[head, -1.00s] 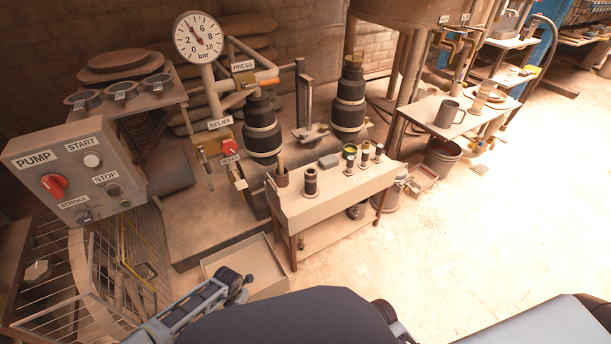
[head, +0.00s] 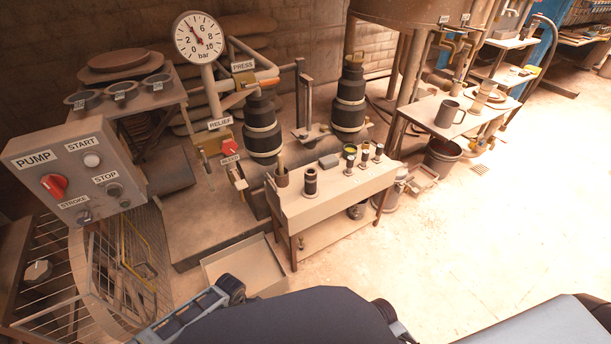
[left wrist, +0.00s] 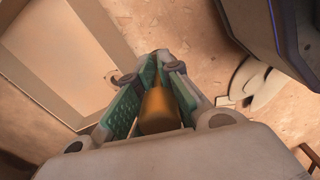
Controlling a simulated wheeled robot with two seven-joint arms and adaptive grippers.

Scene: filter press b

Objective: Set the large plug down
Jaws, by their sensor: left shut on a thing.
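In the left wrist view my left gripper (left wrist: 158,68) is shut on a brass-orange piece, which I take to be the large plug (left wrist: 158,110). The plug lies between the two green-padded fingers, and its lower part is hidden by the gripper body. The gripper is above the sandy floor, beside a shallow pale tray (left wrist: 60,45). How high the plug is above the floor I cannot tell. My right gripper is not in view.
The tray (head: 238,272) lies on the floor left of a small bench (head: 325,200) carrying several small cylindrical parts. A pump control box (head: 75,170) and a wire guard (head: 110,265) stand at left. Open floor (head: 450,255) lies to the right.

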